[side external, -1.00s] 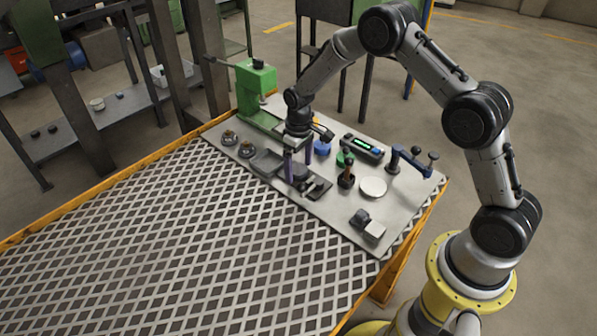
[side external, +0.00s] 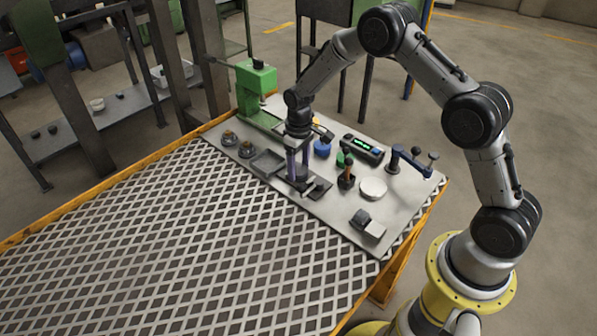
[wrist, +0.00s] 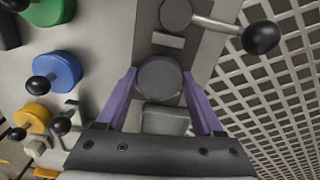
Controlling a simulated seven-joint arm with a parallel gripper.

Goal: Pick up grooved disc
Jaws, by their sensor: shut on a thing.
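The grooved disc is a dark grey round piece between my gripper's purple fingers in the wrist view (wrist: 160,77). My gripper (side external: 299,178) points down at the plate and is shut on the disc's two sides; it also shows in the wrist view (wrist: 159,84). In the side view the disc is mostly hidden by the fingers. Its groove is not clear, and I cannot tell whether it touches the surface below.
A black-ball lever (wrist: 262,37) sits close beyond the disc. A blue knob (wrist: 57,70) and a yellow one (wrist: 33,117) stand to the left. A shallow grey tray (side external: 267,163), a white round piece (side external: 373,188) and a green machine (side external: 257,82) share the plate.

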